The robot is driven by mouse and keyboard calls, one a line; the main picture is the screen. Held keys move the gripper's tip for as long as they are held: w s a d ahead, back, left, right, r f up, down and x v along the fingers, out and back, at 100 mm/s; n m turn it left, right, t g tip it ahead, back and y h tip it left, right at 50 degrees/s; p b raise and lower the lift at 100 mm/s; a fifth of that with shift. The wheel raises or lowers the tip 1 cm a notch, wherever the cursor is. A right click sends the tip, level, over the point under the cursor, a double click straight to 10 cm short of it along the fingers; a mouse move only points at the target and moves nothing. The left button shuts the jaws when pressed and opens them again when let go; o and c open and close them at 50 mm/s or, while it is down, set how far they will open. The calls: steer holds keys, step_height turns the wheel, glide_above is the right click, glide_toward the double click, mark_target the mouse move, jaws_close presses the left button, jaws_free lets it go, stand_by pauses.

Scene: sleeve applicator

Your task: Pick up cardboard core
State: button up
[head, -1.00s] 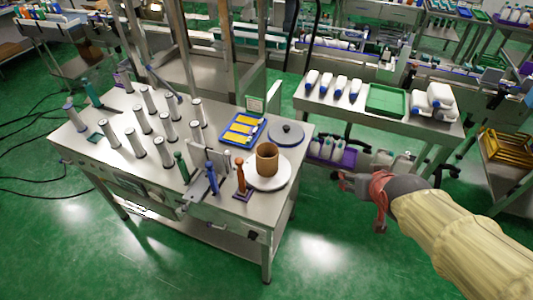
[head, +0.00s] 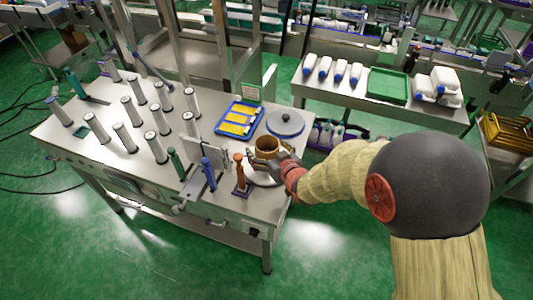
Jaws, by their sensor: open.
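The cardboard core (head: 266,145) is a short brown open tube. My gripper (head: 273,160) is open at the core's front right side. Its fingers overlap the lower part of the core in the head view. I cannot tell whether they touch it. The gripper and forearm hide part of the plate and the core's base.
Several white cylinders (head: 156,147) stand farther left.

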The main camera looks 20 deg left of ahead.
mark_target(262, 143)
steer(key=b+x, duration=0.1)
steer(key=x, duration=0.3)
steer(key=shift+w+a+f+b, duration=0.1)
steer(key=shift+w+b, duration=0.2)
steer(key=shift+c, duration=0.4)
steer(key=c, duration=1.3)
